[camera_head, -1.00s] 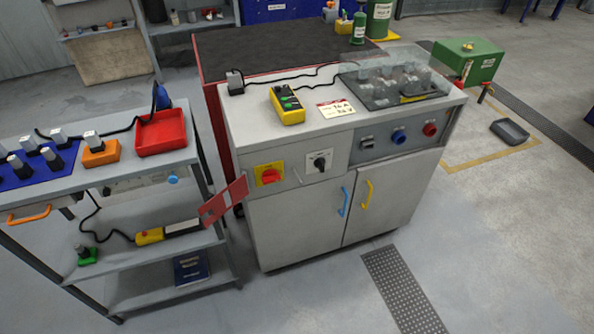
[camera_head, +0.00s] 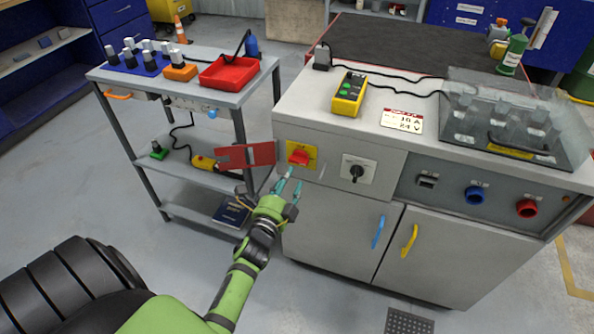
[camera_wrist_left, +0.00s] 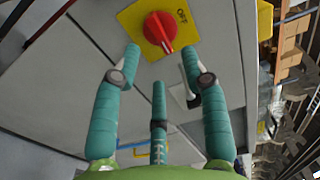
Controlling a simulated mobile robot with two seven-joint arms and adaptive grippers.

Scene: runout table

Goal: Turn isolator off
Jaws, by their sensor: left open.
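The isolator is a red rotary knob (camera_head: 299,158) on a yellow plate (camera_head: 290,147), at the upper left of the grey cabinet front. In the left wrist view the red knob (camera_wrist_left: 161,28) is at the top centre, with "OFF" lettering on the yellow plate (camera_wrist_left: 134,18) beside it. My left gripper (camera_head: 288,186) is open and empty, just below and in front of the knob. In the left wrist view its teal fingers (camera_wrist_left: 160,55) are spread apart, with the knob beyond their tips. I see no contact with the knob. My right gripper is not in view.
A red flap (camera_head: 246,155) sticks out left of the isolator, close to my left arm. A black selector switch (camera_head: 357,173) is to the right. Blue (camera_head: 378,232) and yellow (camera_head: 409,240) door handles are below. A grey shelf trolley (camera_head: 215,92) stands at left.

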